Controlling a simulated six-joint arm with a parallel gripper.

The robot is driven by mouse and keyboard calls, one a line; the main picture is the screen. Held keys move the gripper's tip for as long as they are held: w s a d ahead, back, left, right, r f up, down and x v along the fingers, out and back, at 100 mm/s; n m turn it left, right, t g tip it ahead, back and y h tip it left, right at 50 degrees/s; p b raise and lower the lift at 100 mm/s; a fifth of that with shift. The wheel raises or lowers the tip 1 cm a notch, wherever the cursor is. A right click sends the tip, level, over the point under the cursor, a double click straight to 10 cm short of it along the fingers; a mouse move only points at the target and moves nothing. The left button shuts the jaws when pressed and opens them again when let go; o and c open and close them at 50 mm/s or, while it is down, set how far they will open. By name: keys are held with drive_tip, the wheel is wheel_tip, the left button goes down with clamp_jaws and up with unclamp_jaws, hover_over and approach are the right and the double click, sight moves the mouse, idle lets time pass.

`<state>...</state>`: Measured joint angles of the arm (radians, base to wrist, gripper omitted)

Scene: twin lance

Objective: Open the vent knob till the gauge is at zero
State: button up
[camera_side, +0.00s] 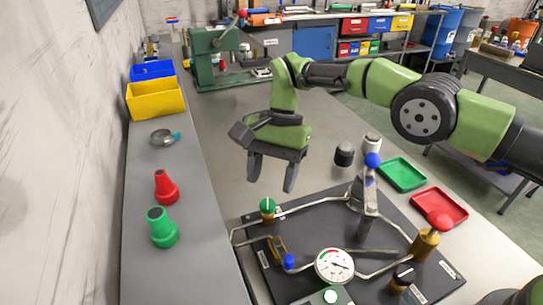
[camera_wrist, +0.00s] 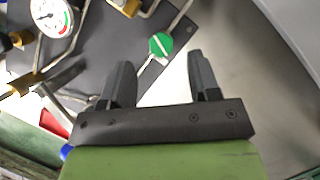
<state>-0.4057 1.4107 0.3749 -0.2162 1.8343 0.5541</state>
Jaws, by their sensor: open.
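My gripper (camera_side: 271,176) hangs open and empty above the bench, behind the dark fixture board. In the wrist view, its two fingers (camera_wrist: 160,76) stand apart. A round green knob with a pale stripe (camera_side: 267,205) sits on the board near its back left edge. It shows ahead of the fingers in the wrist view (camera_wrist: 160,45), not touched. A white dial gauge (camera_side: 335,265) stands near the board's front; it also shows in the wrist view (camera_wrist: 52,16), but its reading is too small to tell. A black knob (camera_side: 404,274) is right of it. I cannot tell which knob is the vent.
Metal pipes, a blue-topped lever (camera_side: 372,160) and a red-topped brass fitting (camera_side: 440,220) rise from the board (camera_side: 320,225). Green (camera_side: 402,174) and red (camera_side: 440,205) trays lie to the right.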

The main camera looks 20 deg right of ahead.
sight(268, 203)
drive_tip(key=shift+s+r, duration=0.1)
drive_tip(key=shift+r, duration=2.7)
drive_tip(key=f+m+t, duration=0.1)
drive_tip(key=f+m, duration=0.2)
drive_tip(key=f+m+t+y, duration=0.1)
drive_tip(key=f+m, duration=0.2)
drive_tip(key=s+f+m+t, duration=0.1)
drive_tip(key=f+m, duration=0.2)
drive_tip(key=shift+a+f, duration=0.35)
drive_tip(key=shift+f, duration=0.05)
drive_tip(key=shift+c, duration=0.2)
